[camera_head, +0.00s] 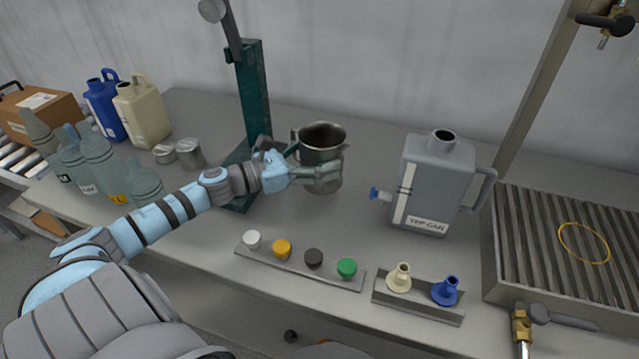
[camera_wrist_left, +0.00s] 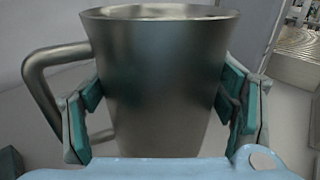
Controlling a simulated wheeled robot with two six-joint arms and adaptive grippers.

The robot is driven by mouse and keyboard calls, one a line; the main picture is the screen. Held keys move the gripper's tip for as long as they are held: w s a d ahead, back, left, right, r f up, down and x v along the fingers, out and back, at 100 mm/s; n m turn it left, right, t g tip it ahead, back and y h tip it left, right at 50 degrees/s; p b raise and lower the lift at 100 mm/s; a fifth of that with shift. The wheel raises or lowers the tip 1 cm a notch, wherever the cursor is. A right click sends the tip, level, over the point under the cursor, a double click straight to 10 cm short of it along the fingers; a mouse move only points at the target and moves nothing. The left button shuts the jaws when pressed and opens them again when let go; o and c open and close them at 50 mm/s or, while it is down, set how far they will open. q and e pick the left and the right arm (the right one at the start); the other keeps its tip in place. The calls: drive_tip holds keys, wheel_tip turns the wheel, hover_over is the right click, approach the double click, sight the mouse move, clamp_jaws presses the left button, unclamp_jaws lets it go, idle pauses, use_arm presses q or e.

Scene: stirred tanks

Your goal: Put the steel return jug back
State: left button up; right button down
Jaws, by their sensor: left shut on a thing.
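The steel return jug (camera_head: 321,140) is a grey metal jug with an open top and a side handle, near the middle of the bench. It is upright. My left gripper (camera_head: 322,172) is shut on the jug's body, one finger on each side. In the left wrist view the jug (camera_wrist_left: 160,85) fills the middle, with its handle at the left, and the fingers of my left gripper (camera_wrist_left: 165,105) press its two sides. I cannot tell whether its base touches the bench. My right gripper is not in view.
A green stand (camera_head: 254,95) rises just left of the jug. A grey can (camera_head: 433,180) with a blue tap stands to the right, beside a ribbed drain grate (camera_head: 560,250). A strip of coloured caps (camera_head: 300,264) lies in front. Bottles (camera_head: 97,160) stand at the left.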

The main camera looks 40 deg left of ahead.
use_arm(q)
drive_tip(key=f, duration=0.2)
drive_tip(key=f+b, duration=0.1)
drive_tip(key=f, duration=0.1)
drive_tip(key=shift+s+d, duration=0.1)
drive_tip(key=shift+s, duration=0.1)
drive_tip(key=o, duration=1.3)
drive_tip(key=shift+f, duration=0.15)
drive_tip(key=o, duration=0.5)
drive_tip(key=shift+c, duration=0.2)
